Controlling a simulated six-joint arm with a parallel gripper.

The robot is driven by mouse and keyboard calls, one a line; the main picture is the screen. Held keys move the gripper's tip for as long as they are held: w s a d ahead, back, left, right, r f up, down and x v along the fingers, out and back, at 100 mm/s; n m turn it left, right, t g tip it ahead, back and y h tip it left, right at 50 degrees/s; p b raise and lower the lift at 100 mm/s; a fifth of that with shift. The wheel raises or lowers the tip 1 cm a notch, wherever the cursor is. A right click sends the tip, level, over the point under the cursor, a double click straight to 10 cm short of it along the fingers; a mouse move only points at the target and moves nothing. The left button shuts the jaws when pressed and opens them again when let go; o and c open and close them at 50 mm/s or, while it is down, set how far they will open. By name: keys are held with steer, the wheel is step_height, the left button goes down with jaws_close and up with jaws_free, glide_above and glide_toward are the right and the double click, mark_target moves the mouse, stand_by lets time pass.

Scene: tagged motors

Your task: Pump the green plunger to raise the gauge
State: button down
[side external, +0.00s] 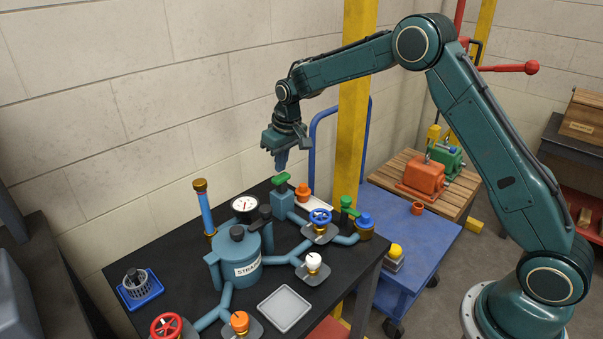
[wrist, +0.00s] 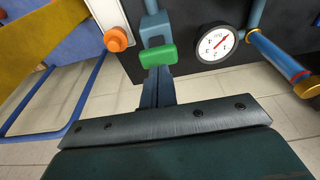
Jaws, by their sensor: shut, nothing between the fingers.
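The green plunger (side external: 281,178) is a short green bar on top of a blue pump block (side external: 283,200) at the back of the black bench. It also shows in the wrist view (wrist: 158,55). My gripper (side external: 281,168) points down with its fingers shut and empty, its tips just above the green bar. In the wrist view the fingertips (wrist: 155,69) end at the bar's edge; I cannot tell whether they touch it. The round white gauge (side external: 244,204) stands left of the pump. Its dial and red needle show in the wrist view (wrist: 215,44).
An orange knob (side external: 303,192) sits close to the right of the pump. A tall blue tube (side external: 205,210) stands left of the gauge. A yellow post (side external: 352,130) rises behind the bench. Pipes with red, orange, white and blue valves spread across the front.

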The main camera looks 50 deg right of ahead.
mark_target(281, 176)
steer(key=shift+f, duration=0.2)
stand_by(0.3)
steer(key=shift+f, duration=1.65)
steer(key=shift+r, duration=1.85)
steer(key=shift+f, duration=0.2)
steer(key=shift+f, duration=1.65)
steer(key=shift+r, duration=1.8)
steer(key=shift+f, duration=0.15)
